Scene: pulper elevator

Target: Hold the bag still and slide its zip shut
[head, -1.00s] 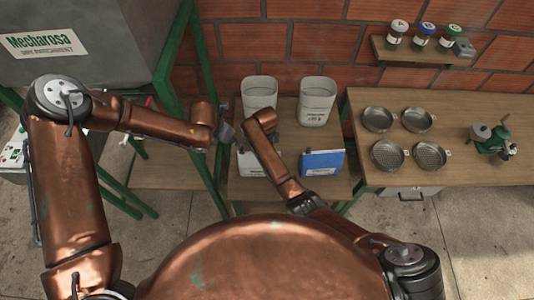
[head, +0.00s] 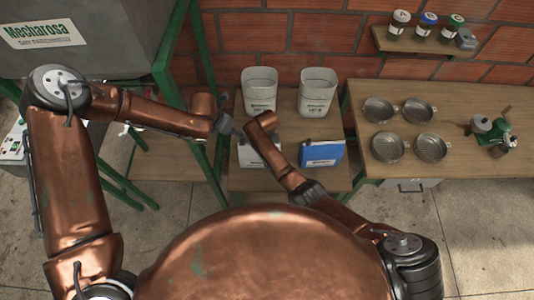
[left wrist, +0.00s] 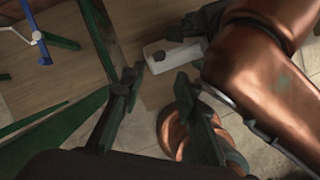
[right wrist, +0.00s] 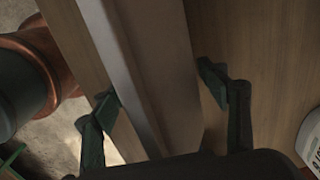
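A white pouch-like bag (head: 258,157) stands on the low wooden table, partly hidden by my arms in the head view. I cannot make out its zip. In the left wrist view a white top with a dark round spot (left wrist: 175,54) shows beyond the left gripper (left wrist: 155,88), whose fingers are apart and empty. In the right wrist view the right gripper (right wrist: 160,90) has its fingers apart on either side of a pale upright panel with a light edge (right wrist: 118,65), probably the bag. The left finger is close to that edge; I cannot tell if it touches.
A blue bag (head: 322,153) stands just right of the white one. Two white buckets (head: 259,90) (head: 317,91) stand behind. A green frame (head: 207,90) rises at left. The right table (head: 460,165) carries several metal sieves (head: 386,147) and a green grinder (head: 495,135).

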